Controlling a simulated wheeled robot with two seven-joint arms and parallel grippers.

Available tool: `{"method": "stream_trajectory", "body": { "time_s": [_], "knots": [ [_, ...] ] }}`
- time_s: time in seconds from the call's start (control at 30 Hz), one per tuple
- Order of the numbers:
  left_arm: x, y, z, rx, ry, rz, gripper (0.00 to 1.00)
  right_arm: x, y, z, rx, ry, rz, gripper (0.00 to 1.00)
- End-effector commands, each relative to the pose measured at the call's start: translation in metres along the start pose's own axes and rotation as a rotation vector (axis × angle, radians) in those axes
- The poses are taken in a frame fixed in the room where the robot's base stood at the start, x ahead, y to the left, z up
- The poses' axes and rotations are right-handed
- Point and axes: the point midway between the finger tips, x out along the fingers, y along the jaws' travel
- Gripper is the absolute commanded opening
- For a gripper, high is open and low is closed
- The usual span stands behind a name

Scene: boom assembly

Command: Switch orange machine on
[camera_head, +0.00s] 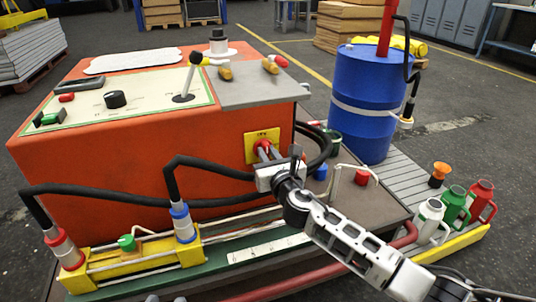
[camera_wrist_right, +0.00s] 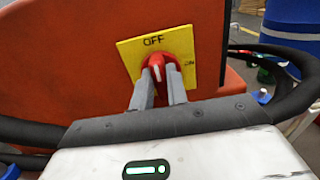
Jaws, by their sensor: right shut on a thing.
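The orange machine (camera_head: 130,160) is a large box with a sloped control panel on top. On its right side is a yellow plate (camera_head: 250,146) with a red rotary switch (camera_head: 262,147). The knob's white line points roughly up to OFF. My right gripper (camera_wrist_right: 160,80) is shut on the red switch, one finger on each side; it also shows in the head view (camera_head: 268,156). My left gripper is not in view.
Black hoses (camera_head: 110,197) run across the machine's front to a yellow cylinder (camera_head: 140,262). A blue barrel (camera_head: 362,105) stands at the right behind the machine. White, green and red canisters (camera_head: 455,205) stand at the far right. A red pipe (camera_head: 300,288) runs low in front.

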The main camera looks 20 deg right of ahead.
Motion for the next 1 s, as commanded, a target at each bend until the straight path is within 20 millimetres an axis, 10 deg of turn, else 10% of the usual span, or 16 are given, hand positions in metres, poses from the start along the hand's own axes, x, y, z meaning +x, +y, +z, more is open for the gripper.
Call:
{"method": "stream_trajectory", "body": {
  "time_s": [1.0],
  "knots": [
    [-0.0015, 0.0003, 0.0058, -0.009, -0.012, -0.001, 0.36, -0.0005, -0.0034, -0.0022, 0.682, 0.001, -0.001, 0.00]
  ]
}}
